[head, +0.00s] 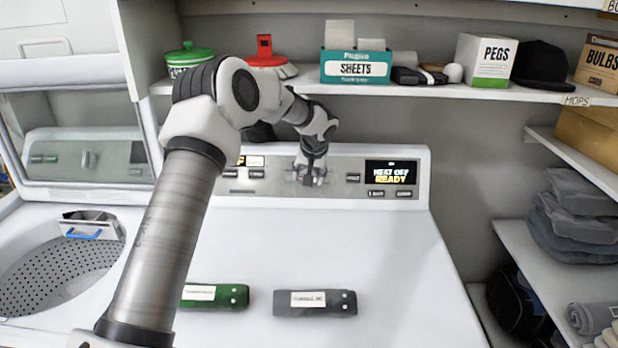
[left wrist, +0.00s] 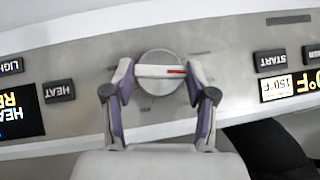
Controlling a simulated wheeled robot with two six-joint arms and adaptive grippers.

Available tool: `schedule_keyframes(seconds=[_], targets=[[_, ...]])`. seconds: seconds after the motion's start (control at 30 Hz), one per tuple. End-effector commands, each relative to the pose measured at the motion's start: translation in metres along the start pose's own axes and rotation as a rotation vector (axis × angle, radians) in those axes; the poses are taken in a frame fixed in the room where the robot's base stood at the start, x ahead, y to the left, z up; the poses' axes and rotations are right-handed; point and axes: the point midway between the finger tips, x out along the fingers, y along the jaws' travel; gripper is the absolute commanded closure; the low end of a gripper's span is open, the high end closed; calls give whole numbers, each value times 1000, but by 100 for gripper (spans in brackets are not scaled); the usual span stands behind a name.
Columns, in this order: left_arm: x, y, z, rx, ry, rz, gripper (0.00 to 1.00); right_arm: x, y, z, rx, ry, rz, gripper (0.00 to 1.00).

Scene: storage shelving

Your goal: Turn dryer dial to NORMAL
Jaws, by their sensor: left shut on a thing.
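The dryer dial (left wrist: 158,84) is a round grey knob with a raised bar across it. A red mark shows at the bar's right end in the left wrist view, which sees the panel upside down. My left gripper (left wrist: 160,73) has one finger on each side of the bar and is shut on the dial. In the head view the left gripper (head: 310,174) is at the middle of the dryer panel (head: 338,190) and mostly hides the dial. The dryer display (head: 391,172) reads HEAT OFF READY. I cannot read any labels around the dial. My right gripper is out of view.
A green packet (head: 228,298) and a grey packet (head: 315,303) lie on the white dryer top (head: 380,250). A shelf with a SHEETS box (head: 355,67) and a PEGS box (head: 484,58) runs above the panel. An open washer drum (head: 50,275) is at left.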

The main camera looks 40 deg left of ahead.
Motion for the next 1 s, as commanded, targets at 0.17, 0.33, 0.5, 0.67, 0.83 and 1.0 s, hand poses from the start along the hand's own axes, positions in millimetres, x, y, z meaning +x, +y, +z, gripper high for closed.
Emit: schedule_keyframes(seconds=[0.17, 0.33, 0.5, 0.67, 0.83, 1.0], targets=[[2, -2, 1, -113, 0, 98, 78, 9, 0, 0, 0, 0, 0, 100], [2, -4, 2, -225, -1, 194, 78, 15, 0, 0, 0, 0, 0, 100], [2, -5, 2, -323, 0, 278, 78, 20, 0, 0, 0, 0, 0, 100], [2, -6, 2, -391, 0, 337, 78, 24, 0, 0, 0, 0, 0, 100], [2, -6, 2, -438, -2, 377, 78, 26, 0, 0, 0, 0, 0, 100], [2, -6, 2, -457, -1, 393, 78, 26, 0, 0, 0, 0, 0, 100]])
